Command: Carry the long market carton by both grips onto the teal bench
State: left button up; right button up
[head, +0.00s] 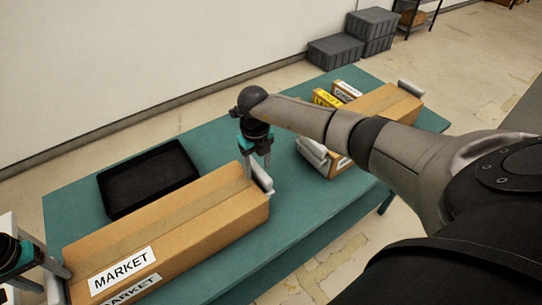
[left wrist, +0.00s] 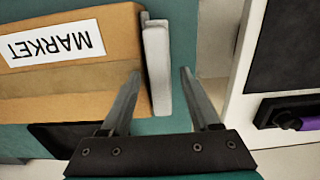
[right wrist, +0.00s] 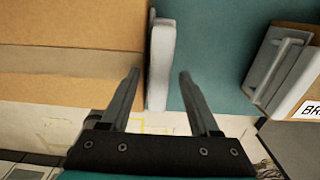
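The long market carton (head: 180,228), brown with white MARKET labels, rests on the teal bench (head: 290,215) along its near left side. A pale grey grip stands on each end. My left gripper (head: 46,276) is open at the carton's left end; in the left wrist view its fingers (left wrist: 160,73) are apart on either side of the left grip (left wrist: 157,65). My right gripper (head: 257,172) is open over the right end; in the right wrist view its fingers (right wrist: 159,74) are apart on either side of the right grip (right wrist: 160,65). Neither gripper is closed on a grip.
A black tray (head: 148,178) lies behind the carton. Another brown carton (head: 384,103) with grey grips stands farther right on the bench, with small labelled boxes (head: 326,98) beside it, partly hidden by my right arm. Grey crates (head: 336,51) stand on the floor by the wall.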

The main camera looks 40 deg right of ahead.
pick_arm(q)
jog(key=shift+r, duration=0.15)
pick_arm(e)
jog(key=shift+r, duration=0.6)
pick_arm(q)
notch_tip(320, 180, up, 12)
pick_arm(e)
notch_tip(320, 180, up, 11)
jog(key=shift+f, duration=0.1)
dwell(0.5)
